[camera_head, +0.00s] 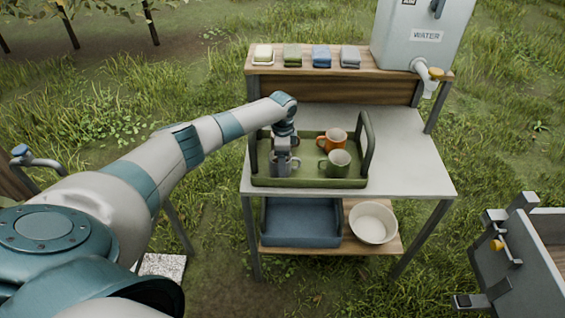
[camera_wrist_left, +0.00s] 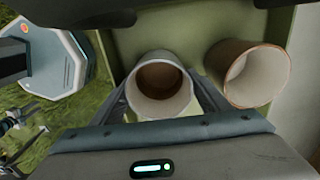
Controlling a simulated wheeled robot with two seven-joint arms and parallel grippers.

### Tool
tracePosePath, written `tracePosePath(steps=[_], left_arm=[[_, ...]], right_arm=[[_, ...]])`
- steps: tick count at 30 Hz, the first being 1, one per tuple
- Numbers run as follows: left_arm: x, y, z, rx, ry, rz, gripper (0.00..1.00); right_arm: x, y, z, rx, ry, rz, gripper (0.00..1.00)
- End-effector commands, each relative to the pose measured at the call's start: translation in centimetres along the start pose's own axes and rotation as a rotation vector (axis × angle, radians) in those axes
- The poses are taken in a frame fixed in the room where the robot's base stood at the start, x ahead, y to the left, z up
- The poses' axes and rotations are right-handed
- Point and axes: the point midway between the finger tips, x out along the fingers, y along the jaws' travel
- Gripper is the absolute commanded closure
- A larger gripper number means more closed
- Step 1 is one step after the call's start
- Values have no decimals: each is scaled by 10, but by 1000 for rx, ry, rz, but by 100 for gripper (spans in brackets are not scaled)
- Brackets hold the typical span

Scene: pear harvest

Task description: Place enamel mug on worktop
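A grey mug (camera_head: 293,164) stands at the left in the green tray (camera_head: 310,183) on the worktop (camera_head: 407,178). An orange mug (camera_head: 335,139) and a green mug (camera_head: 339,161) stand at its right in the tray. My left gripper (camera_head: 284,158) points down at the grey mug and partly hides it. In the left wrist view the mug (camera_wrist_left: 160,88) sits between the two fingers, mouth toward the camera; whether they press on it is unclear. Another mug (camera_wrist_left: 250,75) with a brownish rim is at its right. My right gripper is not in view.
The tray has raised handles (camera_head: 368,137) at both ends. The worktop right of the tray is clear. A back shelf (camera_head: 300,71) holds soap, folded cloths and a water tank (camera_head: 420,36). A blue bin (camera_head: 302,222) and white bowl (camera_head: 373,223) are below.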

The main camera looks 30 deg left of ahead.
Motion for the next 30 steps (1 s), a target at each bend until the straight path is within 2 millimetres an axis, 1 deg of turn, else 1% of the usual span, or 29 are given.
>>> tracePosePath(steps=[10,16,22,23,26,27,30], left_arm=[[0,0,0,0,0,0,22],[1,-1,0,2,0,-2,22],[-23,-1,0,2,2,-3,22],[-25,0,1,2,2,-2,22],[-40,1,3,1,3,-4,22],[-48,2,5,2,3,-4,22],[-71,2,5,1,3,-3,22]], right_arm=[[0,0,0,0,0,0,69],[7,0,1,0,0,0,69],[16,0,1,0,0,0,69],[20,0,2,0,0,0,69],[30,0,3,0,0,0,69],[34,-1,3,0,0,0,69],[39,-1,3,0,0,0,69]])
